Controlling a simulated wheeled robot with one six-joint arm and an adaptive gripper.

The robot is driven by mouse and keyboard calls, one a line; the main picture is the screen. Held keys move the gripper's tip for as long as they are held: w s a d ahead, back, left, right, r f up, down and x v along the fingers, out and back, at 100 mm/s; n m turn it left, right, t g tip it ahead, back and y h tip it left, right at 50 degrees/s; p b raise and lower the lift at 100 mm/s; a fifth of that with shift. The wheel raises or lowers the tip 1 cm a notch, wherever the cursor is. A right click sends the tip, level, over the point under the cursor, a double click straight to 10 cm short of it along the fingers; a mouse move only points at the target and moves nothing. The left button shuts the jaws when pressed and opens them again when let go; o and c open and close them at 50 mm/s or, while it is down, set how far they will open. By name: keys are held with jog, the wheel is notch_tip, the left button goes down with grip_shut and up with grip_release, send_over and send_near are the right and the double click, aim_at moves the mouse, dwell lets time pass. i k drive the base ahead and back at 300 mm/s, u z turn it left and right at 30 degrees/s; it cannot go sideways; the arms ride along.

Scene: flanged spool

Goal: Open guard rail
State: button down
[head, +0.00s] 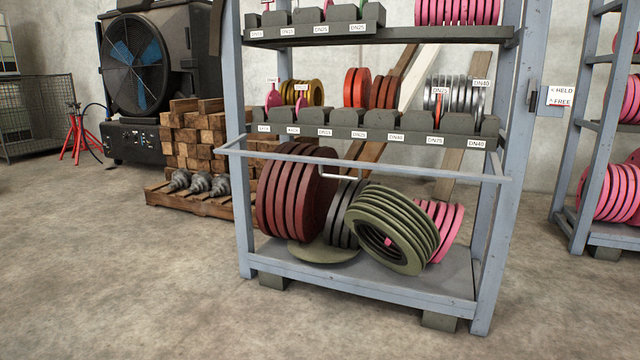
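The guard rail (430,171) is a thin grey-blue bar in the head view. It runs across the front of the rack, above the bottom shelf, from the left post to the right post. A small sign (560,95) with the words HELD and FREE is by the right post, next to a grey-blue plate (549,102); I cannot tell which word is indicated. My gripper is not in view.
The grey-blue rack's bottom shelf (420,280) holds dark red, grey, olive and pink flanged discs, some leaning. Upper shelves carry labelled cradles. A pallet of wooden blocks (195,140) and a large fan (135,65) stand to the left. The floor in front is clear.

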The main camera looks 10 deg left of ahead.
aim_at(498, 177)
jog(key=z, duration=0.65)
jog(key=i, duration=1.1)
jog(key=u, duration=0.6)
jog(key=i, duration=0.5)
jog(key=u, duration=0.45)
